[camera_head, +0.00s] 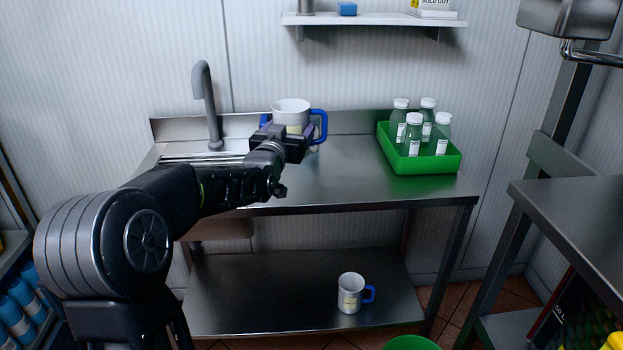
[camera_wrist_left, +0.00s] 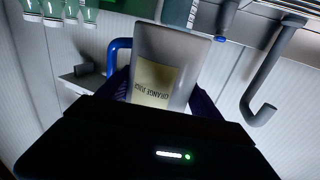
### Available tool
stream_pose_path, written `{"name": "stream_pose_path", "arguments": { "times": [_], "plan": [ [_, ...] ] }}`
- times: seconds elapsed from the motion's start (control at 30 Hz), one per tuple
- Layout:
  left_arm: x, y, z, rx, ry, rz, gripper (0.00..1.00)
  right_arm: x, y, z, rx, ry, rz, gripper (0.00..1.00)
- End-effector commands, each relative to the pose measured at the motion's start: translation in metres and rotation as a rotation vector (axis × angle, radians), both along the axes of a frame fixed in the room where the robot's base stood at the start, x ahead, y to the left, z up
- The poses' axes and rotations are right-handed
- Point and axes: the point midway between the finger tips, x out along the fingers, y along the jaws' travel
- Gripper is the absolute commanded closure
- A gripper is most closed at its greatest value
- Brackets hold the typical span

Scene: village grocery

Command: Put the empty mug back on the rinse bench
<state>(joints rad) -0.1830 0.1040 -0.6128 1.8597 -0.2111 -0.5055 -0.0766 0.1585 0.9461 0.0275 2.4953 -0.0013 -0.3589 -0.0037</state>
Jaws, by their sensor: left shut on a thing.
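A white mug with a blue handle (camera_head: 291,107) is at the back of the steel bench (camera_head: 345,180), right of the tap. My left gripper (camera_head: 290,137) is shut on it; the gripper hides its lower part, so I cannot tell whether it touches the bench top. In the left wrist view the mug (camera_wrist_left: 172,55) sits between the fingers, and its cream label appears upside down. A second white mug with a blue handle (camera_head: 350,292) stands upright on the bench's lower shelf (camera_head: 270,290). My right gripper is not in view.
A green crate (camera_head: 425,165) with several capped bottles stands on the bench's right. A tap (camera_head: 207,100) rises at the left. A wall shelf (camera_head: 375,20) hangs above. Bare steel lies between gripper and crate. Another steel table (camera_head: 585,220) is at the right.

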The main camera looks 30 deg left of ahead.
Motion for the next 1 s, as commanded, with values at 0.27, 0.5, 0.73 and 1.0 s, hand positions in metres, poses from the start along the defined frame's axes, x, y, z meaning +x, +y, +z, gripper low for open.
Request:
{"name": "stream_pose_path", "arguments": {
  "times": [0.27, 0.5, 0.73, 1.0],
  "plan": [
    [0.0, 0.0, 0.001, -0.001, -0.001, 0.0, 0.79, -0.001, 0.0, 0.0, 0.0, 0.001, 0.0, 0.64],
    [0.0, -0.001, -0.027, 0.0, 0.004, -0.001, 0.79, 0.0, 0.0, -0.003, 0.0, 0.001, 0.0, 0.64],
    [0.0, -0.001, -0.06, 0.0, 0.0, -0.001, 0.79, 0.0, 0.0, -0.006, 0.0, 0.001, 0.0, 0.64],
    [0.0, 0.0, -0.062, 0.0, -0.002, 0.0, 0.79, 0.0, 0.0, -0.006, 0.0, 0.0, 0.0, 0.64]
  ]
}}
